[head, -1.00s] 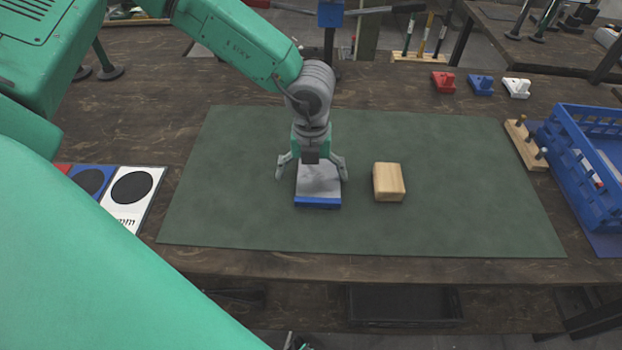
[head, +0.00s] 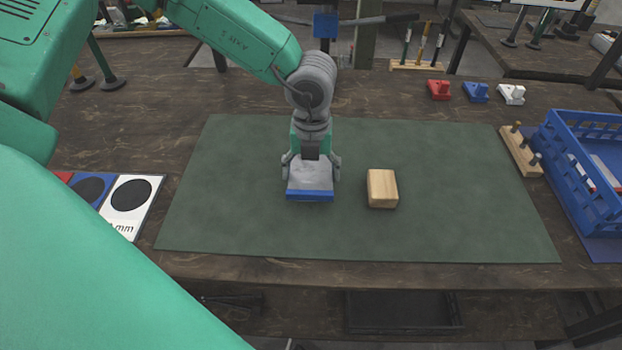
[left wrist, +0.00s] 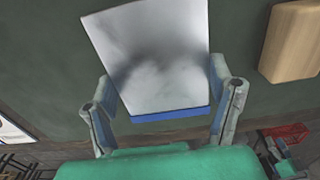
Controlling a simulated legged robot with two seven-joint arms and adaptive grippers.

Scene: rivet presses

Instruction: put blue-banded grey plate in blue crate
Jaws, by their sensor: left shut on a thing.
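The blue-banded grey plate (head: 310,177) is at the middle-left of the green mat (head: 440,225), with its blue band on the side facing me. My left gripper (head: 311,166) is shut on the plate, one finger at each side edge. In the left wrist view the plate (left wrist: 155,55) lies between the two fingers (left wrist: 165,105). I cannot tell whether it is clear of the mat. The blue crate (head: 585,185) stands at the right end of the table and has a few items in it. My right gripper is not visible.
A wooden block (head: 382,188) lies on the mat just right of the plate. A wooden peg rack (head: 521,152) stands left of the crate. Red (head: 439,89), blue (head: 476,92) and white (head: 512,94) pieces sit at the back. The mat's right part is clear.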

